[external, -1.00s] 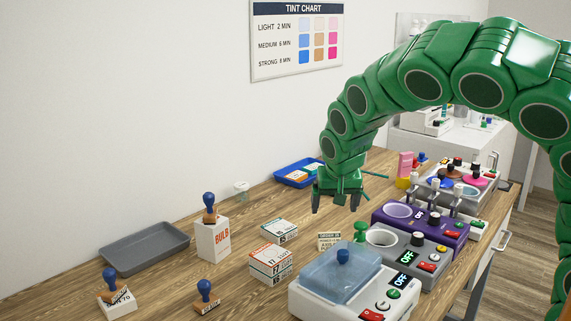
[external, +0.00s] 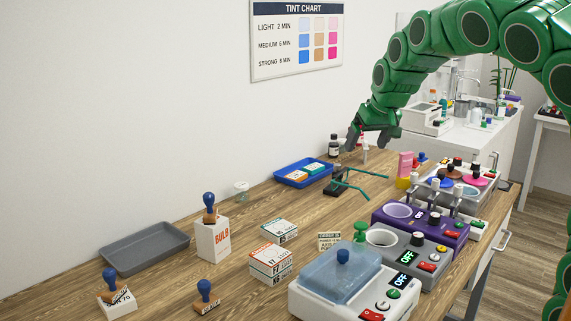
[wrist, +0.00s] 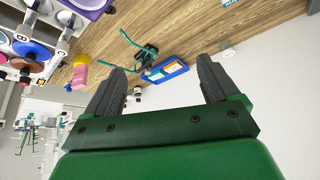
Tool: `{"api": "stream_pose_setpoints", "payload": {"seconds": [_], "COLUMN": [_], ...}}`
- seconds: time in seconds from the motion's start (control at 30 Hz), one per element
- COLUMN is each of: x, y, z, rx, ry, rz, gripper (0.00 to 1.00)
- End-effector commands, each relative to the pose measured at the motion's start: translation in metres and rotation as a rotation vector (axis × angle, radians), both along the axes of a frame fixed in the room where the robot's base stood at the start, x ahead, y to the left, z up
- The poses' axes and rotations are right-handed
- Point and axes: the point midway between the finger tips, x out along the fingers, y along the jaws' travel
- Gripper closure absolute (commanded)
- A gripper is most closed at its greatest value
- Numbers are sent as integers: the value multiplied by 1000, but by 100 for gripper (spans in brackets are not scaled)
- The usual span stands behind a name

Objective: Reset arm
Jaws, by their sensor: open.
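My green arm reaches in from the right in the external view. My gripper (external: 374,134) has dark fingers and is raised above the far part of the wooden table (external: 215,285). In the wrist view my gripper (wrist: 160,85) has its two dark fingers wide apart with nothing between them. Behind the fingers the wrist view shows a blue tray (wrist: 166,75) and a dark stand with green arms (wrist: 146,57). In the external view the stand (external: 340,186) is on the table below my gripper.
A dark bottle (external: 334,146) stands near the blue tray (external: 289,181). A grey tray (external: 145,250) and several stamps are at left.

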Motion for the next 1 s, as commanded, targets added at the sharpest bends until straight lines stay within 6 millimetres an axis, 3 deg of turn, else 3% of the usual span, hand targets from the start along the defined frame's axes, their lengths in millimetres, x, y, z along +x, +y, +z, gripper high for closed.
{"api": "stream_pose_setpoints", "payload": {"seconds": [0.3,0.6,0.8,1.0], "x": [31,30,20,9], "y": [-90,-183,-226,-253], "z": [101,198,242,271], "rx": [-15,-108,-181,-238], "ry": [-163,-360,-457,-520], "rz": [169,318,388,426], "gripper": [12,12,12,12]}}
